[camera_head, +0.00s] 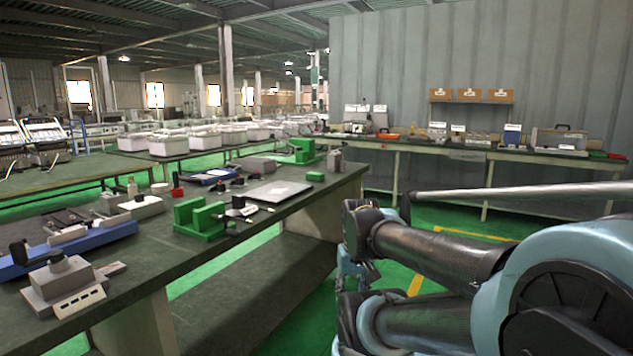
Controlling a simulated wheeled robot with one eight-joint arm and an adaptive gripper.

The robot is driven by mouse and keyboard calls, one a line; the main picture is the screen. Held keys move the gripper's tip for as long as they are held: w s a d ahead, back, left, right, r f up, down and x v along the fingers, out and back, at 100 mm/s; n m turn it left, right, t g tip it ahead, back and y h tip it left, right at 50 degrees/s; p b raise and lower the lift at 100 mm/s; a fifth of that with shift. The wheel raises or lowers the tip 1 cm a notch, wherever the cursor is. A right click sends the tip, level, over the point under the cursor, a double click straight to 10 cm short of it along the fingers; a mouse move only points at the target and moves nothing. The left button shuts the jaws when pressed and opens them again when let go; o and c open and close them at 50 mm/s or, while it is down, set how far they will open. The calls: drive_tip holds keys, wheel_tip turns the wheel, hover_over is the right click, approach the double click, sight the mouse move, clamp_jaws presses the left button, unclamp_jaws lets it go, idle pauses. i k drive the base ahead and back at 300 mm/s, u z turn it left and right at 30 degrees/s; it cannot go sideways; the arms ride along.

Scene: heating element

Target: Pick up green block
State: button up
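A small flat green block (315,176) lies on the dark bench top (330,187), close to its right edge. A larger green block-shaped fixture (198,220) with uprights stands nearer on the same bench. My arm fills the lower right of the view. What looks like my gripper (358,270) shows partly behind the arm links, over the green floor and apart from the bench. Its fingers are mostly hidden, and I cannot tell if they are open or shut.
A silver plate (280,191) lies left of the small block. A grey metal piece (334,161) and a green device (301,152) stand behind it. A blue-based instrument (70,247) occupies the near left. A wall bench (470,150) with equipment stands behind.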

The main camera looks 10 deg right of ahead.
sight(315, 177)
drive_tip(key=u, duration=0.05)
drive_tip(key=k, duration=0.6)
drive_tip(key=z, duration=0.65)
drive_tip(key=i, duration=0.75)
drive_tip(key=z, duration=0.5)
drive_tip(key=i, duration=1.05)
drive_tip(key=u, duration=0.85)
drive_tip(key=i, duration=0.4)
drive_tip(key=u, duration=0.3)
